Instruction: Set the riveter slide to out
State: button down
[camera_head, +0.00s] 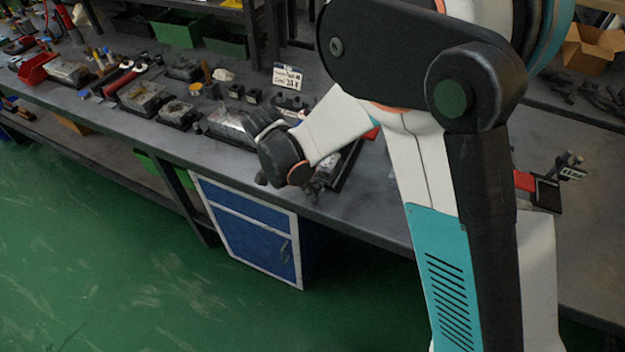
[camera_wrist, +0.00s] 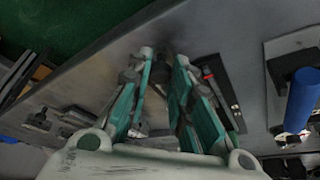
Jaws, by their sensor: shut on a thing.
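My gripper (camera_wrist: 163,60) reaches down over the bench in the wrist view. Its two green and grey fingers close around a small dark part, which seems to be the riveter slide (camera_wrist: 166,48); the part is mostly hidden between the fingertips. A dark plate with a red piece (camera_wrist: 213,80) lies just right of the fingers, and I cannot tell how it joins the held part. In the head view my gripper (camera_head: 317,187) is small and partly hidden by my wrist, at the bench's front edge. I cannot read the slide's position.
The long grey bench (camera_head: 370,215) carries several metal blocks and tools to the left. A small label sign (camera_head: 287,77) stands behind my wrist. A blue cylinder (camera_wrist: 302,98) stands at the right of the wrist view. A blue cabinet (camera_head: 250,235) is below the bench.

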jog(key=shift+s, duration=0.15)
jog(key=c, duration=1.4)
grip_release()
jog(key=shift+a+r, duration=0.1)
jog(key=shift+r, duration=0.05)
jog(key=v, duration=1.1)
jog(key=shift+a+r, duration=0.1)
jog(key=shift+r, duration=0.3)
